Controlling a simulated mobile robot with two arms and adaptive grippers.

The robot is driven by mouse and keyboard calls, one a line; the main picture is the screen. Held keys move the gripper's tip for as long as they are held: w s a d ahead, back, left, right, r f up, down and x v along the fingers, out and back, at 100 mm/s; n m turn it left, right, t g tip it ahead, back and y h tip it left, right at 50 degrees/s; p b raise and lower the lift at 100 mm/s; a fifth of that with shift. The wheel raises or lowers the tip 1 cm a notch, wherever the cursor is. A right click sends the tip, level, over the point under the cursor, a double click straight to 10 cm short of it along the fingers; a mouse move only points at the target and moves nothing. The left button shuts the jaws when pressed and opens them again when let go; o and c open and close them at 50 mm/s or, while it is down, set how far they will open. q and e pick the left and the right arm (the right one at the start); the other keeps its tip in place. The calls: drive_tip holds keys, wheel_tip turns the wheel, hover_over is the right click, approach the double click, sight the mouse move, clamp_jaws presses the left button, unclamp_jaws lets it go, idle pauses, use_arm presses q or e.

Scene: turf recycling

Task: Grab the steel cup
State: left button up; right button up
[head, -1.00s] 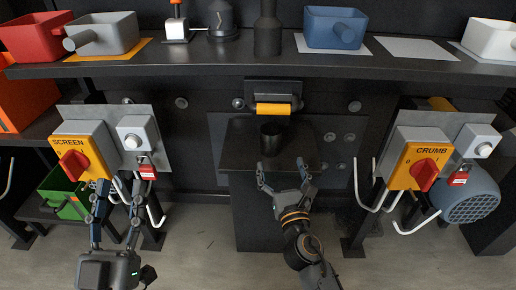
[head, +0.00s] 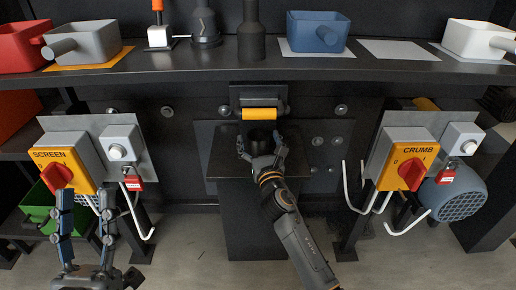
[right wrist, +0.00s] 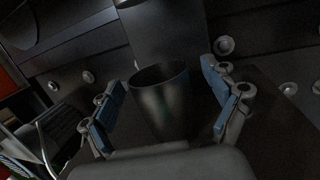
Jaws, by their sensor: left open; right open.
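The steel cup (head: 262,135) is dark and stands upright on a dark shelf (head: 219,165) below the yellow roller. In the right wrist view the cup (right wrist: 160,100) stands between the two blue-padded fingers of my right gripper (right wrist: 163,108), with a gap on each side. In the head view my right gripper (head: 262,150) hides the lower part of the cup. It is open around the cup and does not visibly touch it. My left gripper (head: 82,215) is open and empty at the lower left, in front of the SCREEN switch box.
A yellow roller (head: 260,114) sits just above the cup. The SCREEN box (head: 64,160) is at left and the CRUMB box (head: 405,165) at right, with white hooks (head: 372,200) beside it. The upper shelf (head: 200,62) holds several bins.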

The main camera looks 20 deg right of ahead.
use_arm(q)
drive_tip(key=shift+s+r, duration=0.25)
drive_tip(key=shift+s, duration=0.05)
use_arm(e)
drive_tip(key=shift+w, duration=0.35)
drive_tip(key=shift+r, duration=0.1)
drive_tip(key=c, duration=1.3)
drive_tip(key=shift+c, duration=0.2)
use_arm(q)
drive_tip(key=shift+w, duration=0.1)
